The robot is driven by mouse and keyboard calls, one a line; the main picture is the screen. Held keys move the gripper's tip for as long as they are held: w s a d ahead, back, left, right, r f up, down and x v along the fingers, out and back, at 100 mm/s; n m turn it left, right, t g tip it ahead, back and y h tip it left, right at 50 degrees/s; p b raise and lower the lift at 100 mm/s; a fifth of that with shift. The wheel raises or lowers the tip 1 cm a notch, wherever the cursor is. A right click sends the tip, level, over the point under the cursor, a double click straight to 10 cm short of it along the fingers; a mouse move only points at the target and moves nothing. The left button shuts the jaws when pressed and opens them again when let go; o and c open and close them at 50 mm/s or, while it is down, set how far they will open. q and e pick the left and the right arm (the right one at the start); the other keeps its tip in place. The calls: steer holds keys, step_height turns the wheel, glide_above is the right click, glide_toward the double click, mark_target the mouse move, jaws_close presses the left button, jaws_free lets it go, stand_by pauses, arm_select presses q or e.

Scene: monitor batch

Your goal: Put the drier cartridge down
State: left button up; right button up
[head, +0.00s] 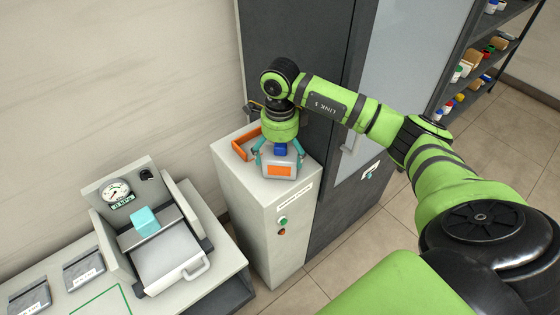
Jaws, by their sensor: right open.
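A light grey box with an orange front panel (278,171) and a blue part on top sits on the pale cabinet (238,185). It appears to be the drier cartridge, though its label is too small to read. My right gripper (279,160) comes down from above, its teal fingers on either side of the box. The gripper is open; I cannot tell whether a finger touches the box. The gripper and wrist hide part of the box's top and back. My left gripper is not in view.
An orange-edged frame (241,148) lies behind the box on the cabinet top. A bench at left bears a gauge unit (116,192), a teal block (145,222) and a tray with a handle (172,258). A tall dark cabinet (290,50) stands behind; shelves (490,50) are at upper right.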

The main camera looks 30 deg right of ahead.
mark_target(280, 157)
step_height(280, 157, up, 9)
steer(key=b, duration=0.1)
steer(key=shift+f, duration=0.15)
stand_by(0.4)
